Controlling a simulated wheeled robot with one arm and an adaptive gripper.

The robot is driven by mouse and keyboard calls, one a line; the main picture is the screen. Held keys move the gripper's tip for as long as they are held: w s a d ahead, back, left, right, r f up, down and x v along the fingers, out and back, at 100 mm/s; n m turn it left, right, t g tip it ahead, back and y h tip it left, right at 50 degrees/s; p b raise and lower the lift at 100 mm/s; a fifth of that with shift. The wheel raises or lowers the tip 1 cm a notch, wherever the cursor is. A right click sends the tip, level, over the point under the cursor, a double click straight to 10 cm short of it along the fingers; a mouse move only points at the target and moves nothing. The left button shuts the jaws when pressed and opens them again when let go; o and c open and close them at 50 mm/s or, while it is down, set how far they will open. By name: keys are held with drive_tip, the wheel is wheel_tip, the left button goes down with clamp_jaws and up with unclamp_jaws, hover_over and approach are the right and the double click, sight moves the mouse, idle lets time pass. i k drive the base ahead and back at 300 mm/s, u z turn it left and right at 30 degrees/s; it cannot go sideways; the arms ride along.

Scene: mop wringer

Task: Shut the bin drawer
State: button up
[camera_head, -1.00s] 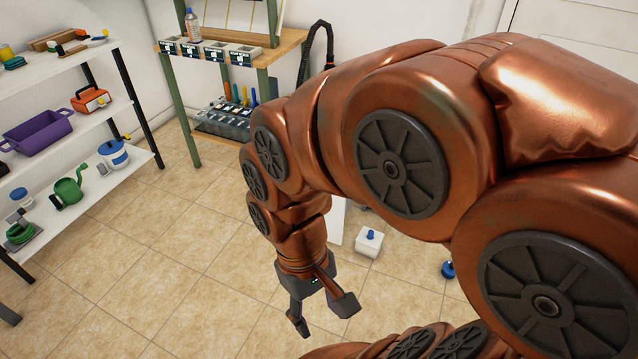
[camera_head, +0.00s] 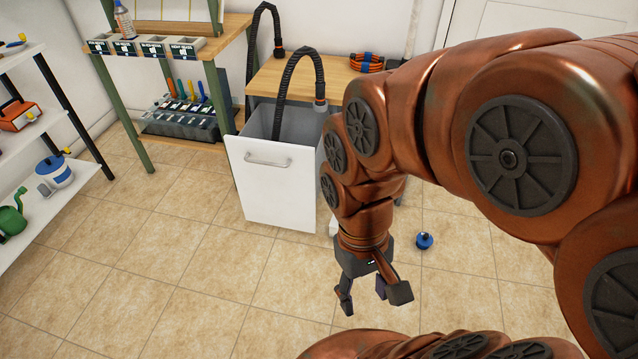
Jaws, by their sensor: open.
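The bin drawer (camera_head: 270,190) is a white-fronted, grey-sided bin pulled out from under a wooden counter (camera_head: 345,88). Its front faces me and carries a curved metal handle (camera_head: 268,161). A black hose (camera_head: 282,85) arches over it and hangs into its open top. My gripper (camera_head: 372,297) is open and empty, pointing down over the tiled floor, nearer to me and to the right of the drawer front. It is apart from the drawer. My arm hides part of the counter and the area right of the drawer.
A blue-topped object (camera_head: 424,241) lies on the floor to the right. A wooden workbench (camera_head: 160,40) with green legs stands left of the drawer. The floor before the drawer is clear.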

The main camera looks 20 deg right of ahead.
sight(278, 183)
drive_tip(key=z, duration=0.3)
drive_tip(key=i, duration=0.45)
drive_tip(key=u, duration=2)
